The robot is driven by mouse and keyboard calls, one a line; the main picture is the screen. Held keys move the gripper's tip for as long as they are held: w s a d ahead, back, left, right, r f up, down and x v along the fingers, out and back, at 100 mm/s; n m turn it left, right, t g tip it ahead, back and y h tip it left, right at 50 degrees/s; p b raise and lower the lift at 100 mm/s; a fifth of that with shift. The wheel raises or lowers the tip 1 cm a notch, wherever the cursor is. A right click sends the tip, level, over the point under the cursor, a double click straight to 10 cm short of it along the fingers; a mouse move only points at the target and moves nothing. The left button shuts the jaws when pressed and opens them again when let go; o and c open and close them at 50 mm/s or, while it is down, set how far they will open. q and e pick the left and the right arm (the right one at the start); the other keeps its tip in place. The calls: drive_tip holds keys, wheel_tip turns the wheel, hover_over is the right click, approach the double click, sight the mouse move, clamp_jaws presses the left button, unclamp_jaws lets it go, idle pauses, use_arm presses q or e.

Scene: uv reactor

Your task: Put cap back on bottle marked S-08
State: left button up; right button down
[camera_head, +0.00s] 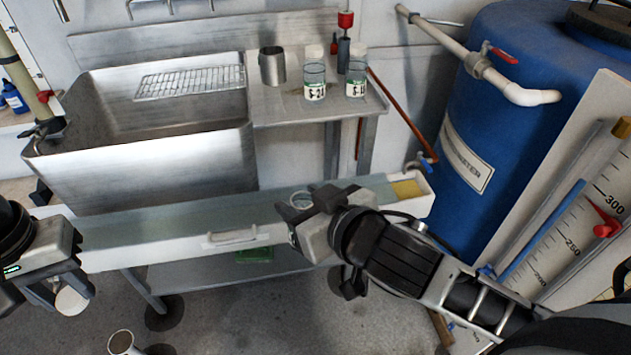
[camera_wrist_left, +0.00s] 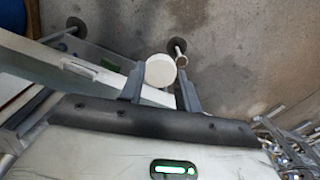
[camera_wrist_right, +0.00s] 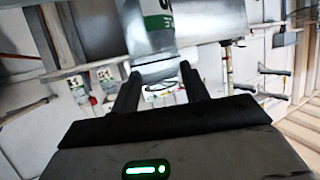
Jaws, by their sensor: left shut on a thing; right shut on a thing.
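My left gripper (camera_head: 66,292) is shut on a round white cap (camera_head: 72,300) at the lower left of the head view. The cap shows between its fingertips in the left wrist view (camera_wrist_left: 160,70). My right gripper (camera_head: 300,207) is shut on a clear bottle (camera_head: 301,199) over the white trough in the middle. Cap and bottle are far apart.
Two label-marked glass bottles (camera_head: 314,82) (camera_head: 355,78) and a metal cup (camera_head: 272,66) stand on the steel side shelf (camera_head: 290,108). A white trough (camera_head: 180,256) runs below the sink (camera_head: 150,160). A blue tank (camera_head: 480,110) stands at the right.

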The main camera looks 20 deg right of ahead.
drive_tip(key=a+n+g+y, duration=0.2)
drive_tip(key=a+n+y, duration=0.4)
drive_tip(key=a, duration=0.4)
drive_tip(key=shift+w+r+g, duration=0.35)
drive_tip(key=shift+r+g, duration=0.05)
use_arm(q)
drive_tip(key=d+r+m, duration=0.1)
drive_tip(key=d+r, duration=0.3)
drive_tip(key=d, duration=0.4)
drive_tip(key=w+d+r+m, duration=0.1)
drive_tip(key=d+r, duration=0.3)
drive_tip(key=d, duration=0.3)
drive_tip(key=d+r+m, duration=0.2)
drive_tip(key=d+r, duration=0.2)
drive_tip(key=d, duration=0.4)
drive_tip(key=shift+w+d, duration=0.2)
drive_tip(key=shift+d, duration=0.15)
drive_tip(key=shift+f, duration=1.9)
